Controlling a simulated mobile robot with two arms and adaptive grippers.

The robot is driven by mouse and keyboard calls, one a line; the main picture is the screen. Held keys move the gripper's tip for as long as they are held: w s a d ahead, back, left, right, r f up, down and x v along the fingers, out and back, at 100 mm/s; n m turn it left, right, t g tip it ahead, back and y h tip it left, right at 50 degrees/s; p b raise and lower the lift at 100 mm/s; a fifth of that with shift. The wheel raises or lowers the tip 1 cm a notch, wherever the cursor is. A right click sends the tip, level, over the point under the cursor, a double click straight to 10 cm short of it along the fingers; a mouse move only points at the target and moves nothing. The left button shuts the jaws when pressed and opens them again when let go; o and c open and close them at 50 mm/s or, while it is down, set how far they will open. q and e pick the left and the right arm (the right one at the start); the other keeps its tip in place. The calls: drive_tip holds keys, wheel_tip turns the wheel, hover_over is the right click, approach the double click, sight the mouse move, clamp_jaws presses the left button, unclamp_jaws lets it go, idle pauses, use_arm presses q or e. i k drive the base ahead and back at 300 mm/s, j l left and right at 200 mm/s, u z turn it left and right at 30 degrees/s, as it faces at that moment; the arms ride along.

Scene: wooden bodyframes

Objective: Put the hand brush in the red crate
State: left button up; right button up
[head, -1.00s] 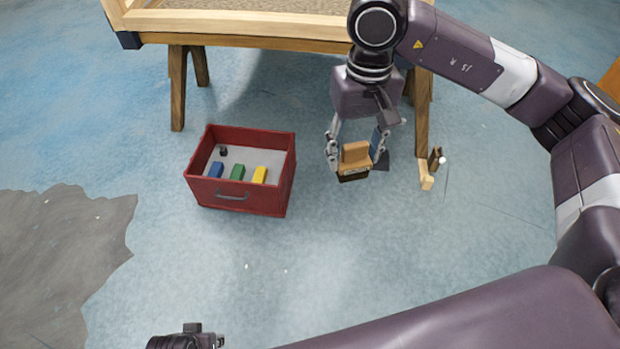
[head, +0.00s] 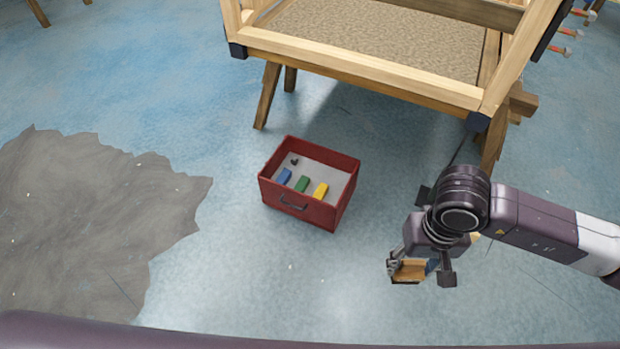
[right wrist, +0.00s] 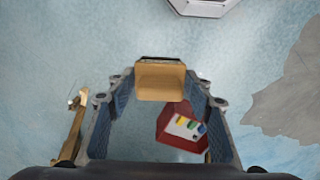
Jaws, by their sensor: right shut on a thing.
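The hand brush (head: 408,271), a tan wooden block with a dark underside, is held in my right gripper (head: 422,268). In the right wrist view the brush (right wrist: 160,80) sits between the two fingertips, with the fingers closed on its sides. The red crate (head: 312,213) stands on the floor, left of and farther back than my right gripper in the head view. It holds a blue, a green and a yellow block and a small black item. The crate also shows below the fingers in the right wrist view (right wrist: 166,128). My left gripper is out of view.
A wooden frame table (head: 360,72) on trestle legs stands behind the crate. A wooden item (right wrist: 72,132) lies at the left of the right wrist view. A grey patch (head: 90,225) covers the floor at left. Floor between brush and crate is clear.

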sight(331, 178)
drive_tip(key=i+j+z, duration=0.1)
drive_tip(key=i+j, duration=0.2)
drive_tip(key=i+j+z, duration=0.1)
drive_tip(key=i+j, duration=0.25)
drive_tip(key=i+j+z, duration=0.15)
drive_tip(key=i+j, duration=0.2)
drive_tip(key=i+j+z, duration=0.1)
drive_tip(key=i+j, duration=0.15)
drive_tip(key=j, duration=0.2)
drive_tip(key=i+j+z, duration=0.1)
drive_tip(key=i+j, duration=0.2)
drive_tip(key=j, duration=0.15)
drive_tip(key=i+j+z, duration=0.1)
drive_tip(key=i+j, duration=0.15)
drive_tip(key=j, duration=0.2)
